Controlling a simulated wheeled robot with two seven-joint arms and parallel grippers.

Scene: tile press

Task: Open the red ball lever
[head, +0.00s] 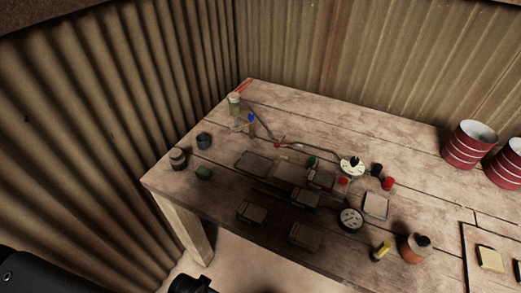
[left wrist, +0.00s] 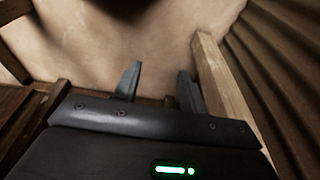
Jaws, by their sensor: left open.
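The press parts lie on a wooden table, and small red spots show among them. One red ball (head: 343,181) is beside a white round gauge (head: 351,166). A larger red knob or cap (head: 388,184) is to its right, and a small red spot (head: 277,145) is by a long thin bar further back. I cannot tell which is the lever's ball. My left gripper shows in the left wrist view (left wrist: 158,72), open and empty over the floor, off the table's front left. It is far from the red parts. My right gripper is out of view.
The wooden table (head: 310,113) carries several tins or blocks, a second gauge (head: 350,219), an orange-brown jar (head: 414,248) and red striped cups (head: 468,146). Corrugated walls (head: 90,90) close in the left and back. A table leg (left wrist: 222,85) stands right of my left gripper.

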